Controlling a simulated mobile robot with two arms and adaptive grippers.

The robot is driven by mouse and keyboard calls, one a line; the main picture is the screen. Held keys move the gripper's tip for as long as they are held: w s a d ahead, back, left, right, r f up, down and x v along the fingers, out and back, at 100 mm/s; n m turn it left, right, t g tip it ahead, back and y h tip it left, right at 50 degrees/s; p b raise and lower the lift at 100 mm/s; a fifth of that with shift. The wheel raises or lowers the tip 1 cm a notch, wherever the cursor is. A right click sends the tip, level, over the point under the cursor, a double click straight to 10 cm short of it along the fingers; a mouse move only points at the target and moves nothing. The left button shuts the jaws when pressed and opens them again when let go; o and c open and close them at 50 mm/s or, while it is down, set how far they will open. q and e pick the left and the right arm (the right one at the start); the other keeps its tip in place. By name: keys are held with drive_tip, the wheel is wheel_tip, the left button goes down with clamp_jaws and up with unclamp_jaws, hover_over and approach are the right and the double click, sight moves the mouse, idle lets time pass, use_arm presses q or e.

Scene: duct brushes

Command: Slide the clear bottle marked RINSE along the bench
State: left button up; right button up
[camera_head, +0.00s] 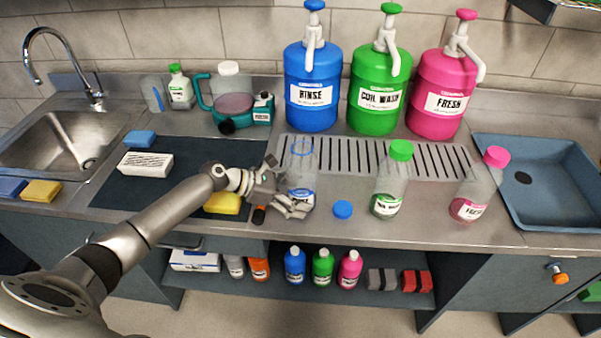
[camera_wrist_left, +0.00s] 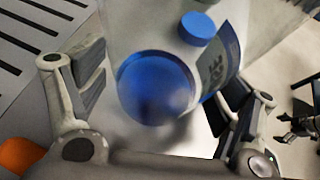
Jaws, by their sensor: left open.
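The clear bottle marked RINSE (camera_head: 301,165) stands uncapped and upright on the bench, in front of the slotted drain grate. A little blue liquid shows in it in the left wrist view (camera_wrist_left: 155,88), with its label (camera_wrist_left: 218,72) on the right side. My left gripper (camera_head: 285,187) is open, with its fingers on either side of the bottle; in the left wrist view (camera_wrist_left: 160,100) gaps show beside both fingers. A blue cap (camera_head: 342,209) lies to the bottle's right. What looks like my right gripper (camera_wrist_left: 302,126) shows small and dark at the wrist view's right edge.
A clear bottle with a green cap (camera_head: 390,180) and one with a pink cap (camera_head: 480,184) stand to the right. Blue, green and pink pump jugs stand behind the grate (camera_head: 430,160). A yellow sponge (camera_head: 222,203) lies near the left gripper. The bench's front edge is close.

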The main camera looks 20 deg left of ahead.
use_arm(q)
drive_tip(key=c, duration=0.8)
drive_tip(key=shift+w+a+b, duration=0.3)
drive_tip(key=shift+w+b, duration=0.25)
drive_tip(key=shift+w, duration=0.3)
drive_tip(key=shift+w+a+b, duration=0.3)
drive_tip(key=shift+w+b, duration=0.3)
drive_tip(key=shift+w, duration=0.25)
drive_tip(key=shift+w+a+b, duration=0.3)
drive_tip(key=shift+w+b, duration=0.25)
drive_tip(key=shift+w, duration=0.3)
drive_tip(key=shift+w, duration=0.1)
drive_tip(key=shift+w+a+f+b, duration=0.1)
drive_tip(key=shift+w+a+b, duration=0.15)
drive_tip(key=shift+w+b, duration=0.45)
drive_tip(key=shift+w+a+b, duration=0.2)
drive_tip(key=shift+w+b, duration=0.5)
drive_tip(key=shift+w, duration=0.05)
drive_tip(key=shift+w+a+f+b, duration=0.1)
drive_tip(key=shift+w+a+b, duration=0.15)
drive_tip(key=shift+w+b, duration=0.45)
drive_tip(key=shift+w+a+r, duration=0.1)
drive_tip(key=shift+w+r, duration=0.05)
drive_tip(key=shift+w, duration=0.2)
